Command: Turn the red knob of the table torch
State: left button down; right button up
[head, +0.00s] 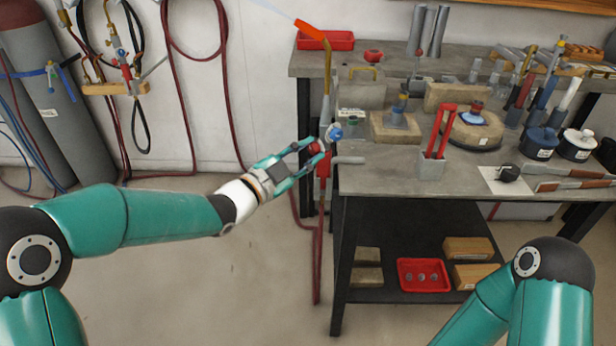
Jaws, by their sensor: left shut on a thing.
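The table torch (326,85) stands upright at the left edge of the workbench, with a brass neck bending up to an orange tip (309,30). A pale bluish streak runs from the tip up and to the left. Its red knob (315,147) sits on the left side of the torch body, and a blue knob (334,132) is just to the right. My left gripper (309,150) reaches in from the left and is shut on the red knob, its fingers partly covering it. My right arm shows at the lower right; its gripper is out of view.
Dark red hoses hang on the wall and below the torch. Gas cylinders (45,85) stand at the left. The floor before the bench is clear.

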pick_arm(q)
jog(key=m+b, duration=0.2)
jog(key=b, duration=0.1)
jog(key=m+b, duration=0.2)
jog(key=b, duration=0.1)
jog(key=shift+f+h, duration=0.3)
jog(key=shift+f, duration=0.05)
jog(key=shift+r+m+b, duration=0.15)
jog(key=shift+m+b, duration=0.95)
jog(key=shift+m, duration=0.2)
jog(key=c, duration=0.9)
grip_release()
jog(key=v, duration=1.2)
jog(key=shift+r, duration=0.1)
